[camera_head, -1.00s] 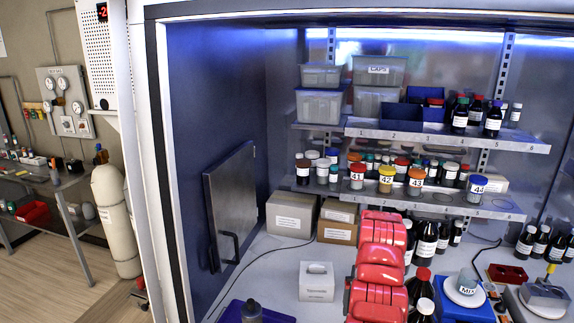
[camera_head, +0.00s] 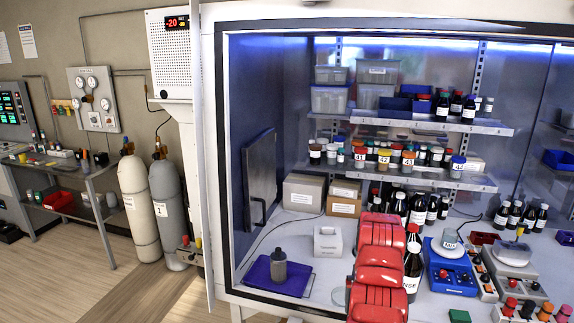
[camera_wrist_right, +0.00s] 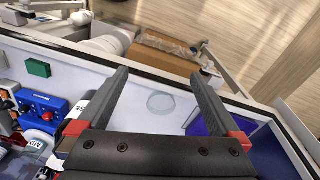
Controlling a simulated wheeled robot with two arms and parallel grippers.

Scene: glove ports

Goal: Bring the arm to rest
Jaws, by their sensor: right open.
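My right arm, red, reaches into the cabinet (camera_head: 300,233) from the bottom middle of the head view; its gripper is hidden there. In the right wrist view my right gripper (camera_wrist_right: 159,76) has its two dark fingers wide apart with nothing between them. Beyond the fingers lies the white cabinet floor (camera_wrist_right: 104,60), with a pale round disc (camera_wrist_right: 160,103) on it. My left gripper is in neither view.
A purple tray (camera_head: 256,277) holding a grey bottle (camera_head: 279,266) lies left of the arm. A white box (camera_head: 327,242) stands behind it. A dark bottle (camera_head: 413,262) stands close on the arm's right, near a blue device (camera_head: 447,270). Shelves with jars are behind.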

